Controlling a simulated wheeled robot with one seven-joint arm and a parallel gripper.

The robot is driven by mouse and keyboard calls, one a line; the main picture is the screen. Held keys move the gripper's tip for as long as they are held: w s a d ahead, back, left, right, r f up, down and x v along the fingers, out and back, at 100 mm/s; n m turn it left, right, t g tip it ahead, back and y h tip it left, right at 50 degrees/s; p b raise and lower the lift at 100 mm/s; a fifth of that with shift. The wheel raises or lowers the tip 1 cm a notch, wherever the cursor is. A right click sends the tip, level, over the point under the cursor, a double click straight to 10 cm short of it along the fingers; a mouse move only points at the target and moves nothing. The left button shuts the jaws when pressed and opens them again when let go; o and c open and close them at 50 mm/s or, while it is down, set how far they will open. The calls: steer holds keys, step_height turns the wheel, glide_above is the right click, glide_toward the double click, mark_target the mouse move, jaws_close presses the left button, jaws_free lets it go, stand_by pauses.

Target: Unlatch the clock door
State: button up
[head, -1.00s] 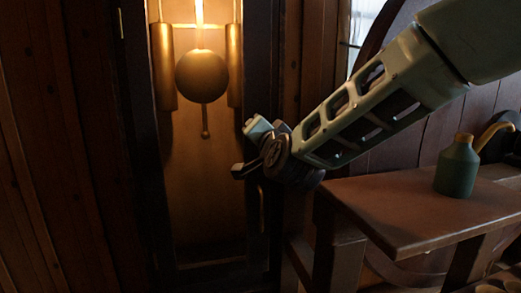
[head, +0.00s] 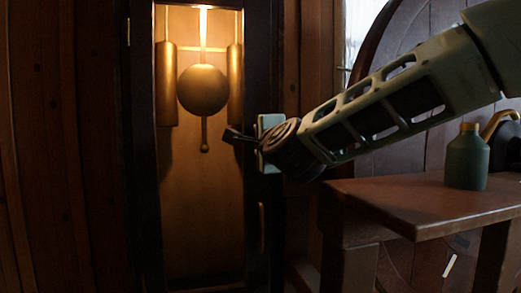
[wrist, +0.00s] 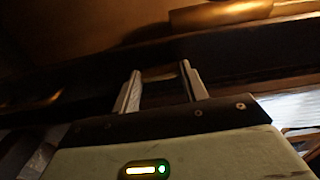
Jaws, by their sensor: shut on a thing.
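The clock door (head: 262,70) is a tall dark frame around a lit case. It looks closed in the head view. A slim brass handle (head: 262,226) stands upright on its right stile, below my gripper. My gripper (head: 231,135) is at that stile, above the handle, its dark fingers pointing left. In the wrist view, my gripper (wrist: 159,76) has its two pale fingers on either side of a small brass piece (wrist: 160,74), which looks like the latch. The fingers are shut on it. In the head view my gripper and wrist hide the latch.
Inside the case hang a round brass pendulum bob (head: 202,90) and brass weights (head: 166,84). A wooden bench (head: 420,207) stands at right under my arm, with a green oil can (head: 467,158) on it. Wood panelling lines the left.

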steer(key=shift+m, duration=0.3)
steer(key=o, duration=1)
steer(key=v, duration=1.7)
steer(key=shift+s, duration=0.2)
